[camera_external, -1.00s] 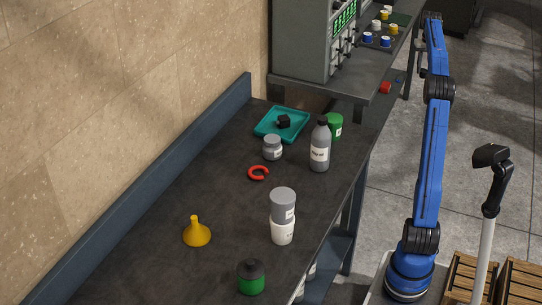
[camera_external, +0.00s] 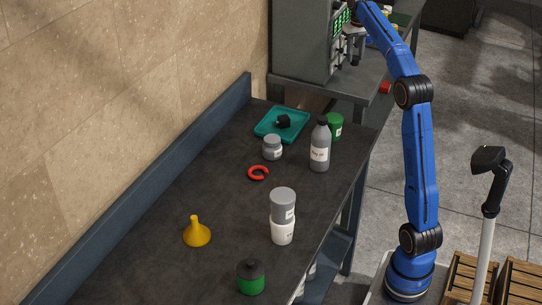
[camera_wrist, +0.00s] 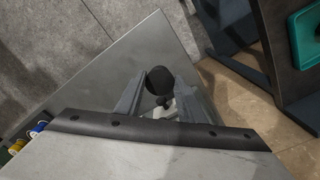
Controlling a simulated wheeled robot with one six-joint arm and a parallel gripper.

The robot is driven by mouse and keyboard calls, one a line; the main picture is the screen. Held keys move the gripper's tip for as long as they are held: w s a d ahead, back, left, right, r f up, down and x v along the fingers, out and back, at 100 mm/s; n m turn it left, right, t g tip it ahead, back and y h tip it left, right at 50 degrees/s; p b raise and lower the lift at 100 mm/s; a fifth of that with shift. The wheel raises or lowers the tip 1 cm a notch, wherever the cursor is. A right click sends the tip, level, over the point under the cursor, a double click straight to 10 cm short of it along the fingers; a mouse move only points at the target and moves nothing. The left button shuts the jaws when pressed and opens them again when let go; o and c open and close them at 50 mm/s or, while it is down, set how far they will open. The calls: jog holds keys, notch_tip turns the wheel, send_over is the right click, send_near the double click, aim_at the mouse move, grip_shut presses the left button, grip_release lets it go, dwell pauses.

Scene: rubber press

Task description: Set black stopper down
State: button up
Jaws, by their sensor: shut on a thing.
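The black stopper (camera_wrist: 159,79) is a dark, rounded piece between my gripper's two fingers in the wrist view. My gripper (camera_wrist: 160,92) is shut on it. A small pale piece shows just below the stopper between the fingers; I cannot tell what it is. In the external view my gripper (camera_external: 353,45) is at the top, beside the grey machine and over the far bench. The stopper cannot be made out there. In the wrist view a grey bench surface (camera_wrist: 105,75) lies behind and left of the fingers; I cannot tell the stopper's height above it.
The grey machine (camera_external: 300,40) with a green display stands on the far bench (camera_external: 355,93). A red item (camera_external: 385,88) lies near its edge. The dark near table holds a teal tray (camera_external: 265,127) with a black block (camera_external: 284,121), a grey bottle (camera_external: 320,150) and a yellow funnel (camera_external: 196,234).

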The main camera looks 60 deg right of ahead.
jog(key=w+a+n, duration=0.3)
jog(key=w+a, duration=0.4)
jog(key=a, duration=0.5)
jog(key=w+a+n, duration=0.2)
jog(key=w+a, duration=0.5)
jog(key=a, duration=0.6)
jog(key=w+a+n, duration=0.3)
jog(key=w+a, duration=0.4)
jog(key=a, duration=0.5)
jog(key=a+f+n, duration=0.1)
jog(key=a+n, duration=0.5)
jog(key=a, duration=2.3)
jog(key=n, duration=0.8)
send_over(246, 243)
jog(key=shift+a+f, duration=0.1)
jog(key=shift+f, duration=5.1)
